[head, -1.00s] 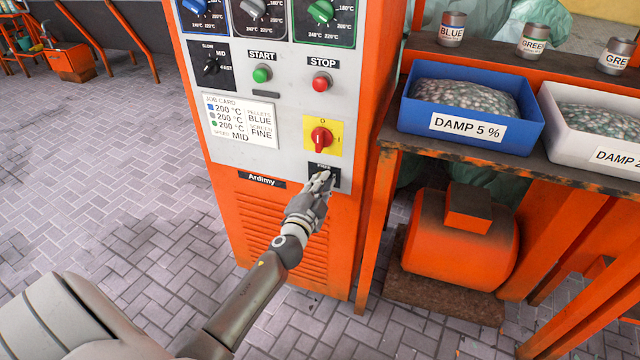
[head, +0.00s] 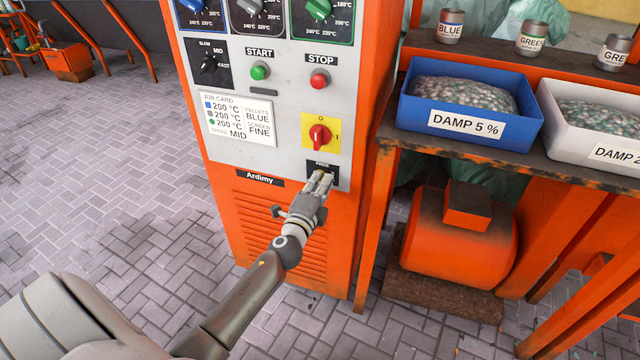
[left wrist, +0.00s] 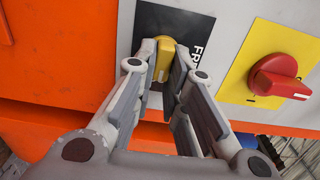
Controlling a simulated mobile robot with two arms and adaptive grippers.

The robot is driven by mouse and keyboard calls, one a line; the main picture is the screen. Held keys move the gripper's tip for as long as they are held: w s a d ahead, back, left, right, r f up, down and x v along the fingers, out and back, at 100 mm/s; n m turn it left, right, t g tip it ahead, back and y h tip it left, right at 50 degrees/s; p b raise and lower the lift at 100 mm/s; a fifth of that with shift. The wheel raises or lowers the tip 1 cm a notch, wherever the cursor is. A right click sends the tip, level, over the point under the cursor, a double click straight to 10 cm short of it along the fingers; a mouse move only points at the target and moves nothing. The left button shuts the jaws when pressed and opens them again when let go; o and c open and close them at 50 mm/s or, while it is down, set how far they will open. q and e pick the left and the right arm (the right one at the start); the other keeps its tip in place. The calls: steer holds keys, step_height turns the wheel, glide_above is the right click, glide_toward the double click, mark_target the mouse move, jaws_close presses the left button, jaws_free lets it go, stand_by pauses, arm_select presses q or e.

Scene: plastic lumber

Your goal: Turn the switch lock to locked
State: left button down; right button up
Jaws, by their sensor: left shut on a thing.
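The switch lock is on a black plate (head: 324,167) low on the machine's grey panel, below the red rotary switch. The word FREE shows at the plate's top edge; the rest of the plate is mostly hidden by my gripper. In the left wrist view the lock's yellow knob (left wrist: 165,60) stands between the two fingertips. My left gripper (head: 319,182) is shut on this knob, with one finger on each side. It also shows in the left wrist view (left wrist: 165,75). My right gripper is not in view.
Just above is the red switch (head: 320,137) on a yellow plate, close to my fingers. The green START button (head: 261,72) and red STOP button (head: 320,80) are higher. A shelf with a blue bin (head: 470,110) stands right. Paved floor (head: 110,200) lies open left.

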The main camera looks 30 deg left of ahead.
arm_select(q)
steer(key=shift+w+a+r, duration=0.1)
steer(key=shift+w+r, duration=0.05)
steer(key=shift+r, duration=0.2)
steer(key=c, duration=1.5)
jaws_free()
steer(key=shift+f, duration=0.2)
steer(key=shift+f, duration=0.1)
steer(key=v, duration=1.2)
